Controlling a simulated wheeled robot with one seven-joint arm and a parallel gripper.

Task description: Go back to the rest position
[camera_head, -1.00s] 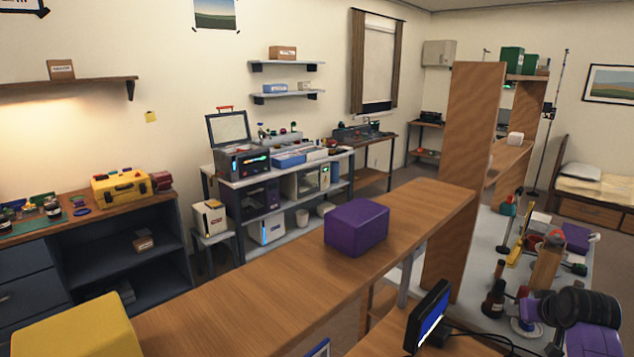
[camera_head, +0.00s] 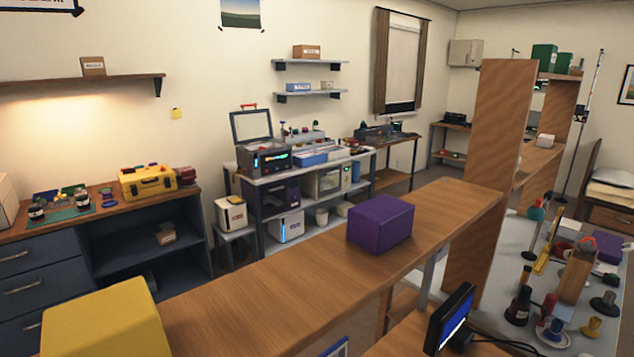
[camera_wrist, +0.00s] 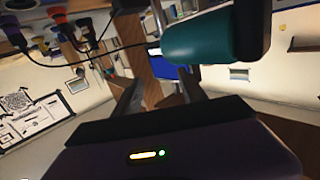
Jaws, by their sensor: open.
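In the wrist view my gripper (camera_wrist: 157,92) shows as two dark fingers spread apart, above its dark purple body with a small lit strip. Nothing shows clearly between the fingers. A teal cylinder (camera_wrist: 205,42) with a dark end is close to the wrist camera, above the fingers in the picture; I cannot tell whether it touches anything. In the head view my arm and gripper are not visible.
A wooden counter (camera_head: 300,285) crosses the head view, with a purple box (camera_head: 381,223) and a yellow box (camera_head: 100,318) on it. A monitor (camera_head: 450,318) stands at lower right. Beside it, a pale bench (camera_head: 490,268) holds bottles and tools. Tall wooden panels (camera_head: 490,150) stand behind.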

